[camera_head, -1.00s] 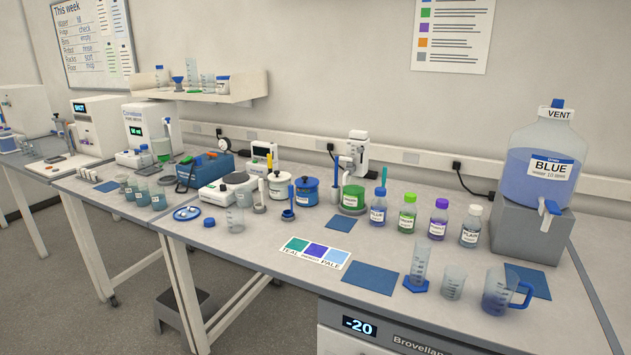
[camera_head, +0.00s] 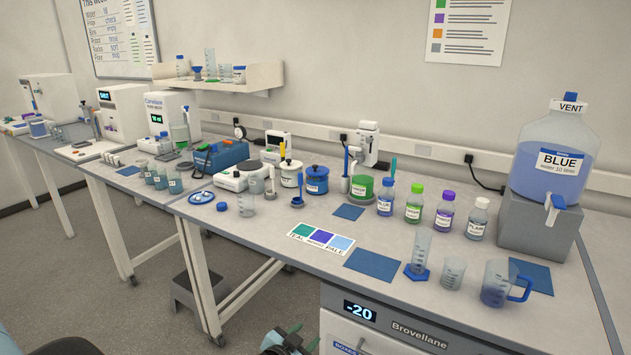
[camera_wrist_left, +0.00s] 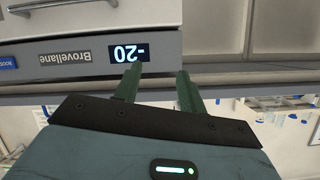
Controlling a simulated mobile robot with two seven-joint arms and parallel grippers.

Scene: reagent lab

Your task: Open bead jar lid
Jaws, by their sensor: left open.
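Three squat jars stand along the back of the near bench: a white jar (camera_head: 290,179) with a dark-knobbed lid, a blue jar (camera_head: 317,181) with a knobbed blue lid, and a green jar (camera_head: 362,189). Their labels are too small to read, so I cannot tell which is the bead jar. The white and blue jars have their lids on. My left gripper (camera_head: 302,338) is at the bottom edge of the head view, low in front of the bench and far from the jars. It is open and empty; its fingers also show in the left wrist view (camera_wrist_left: 158,82). My right gripper is not seen.
A freezer (camera_head: 385,335) with a "-20" display sits under the bench, beside my left gripper. Several capped bottles, a measuring cylinder (camera_head: 421,250), a beaker (camera_head: 452,274) and a blue-handled jug (camera_head: 497,283) stand to the right.

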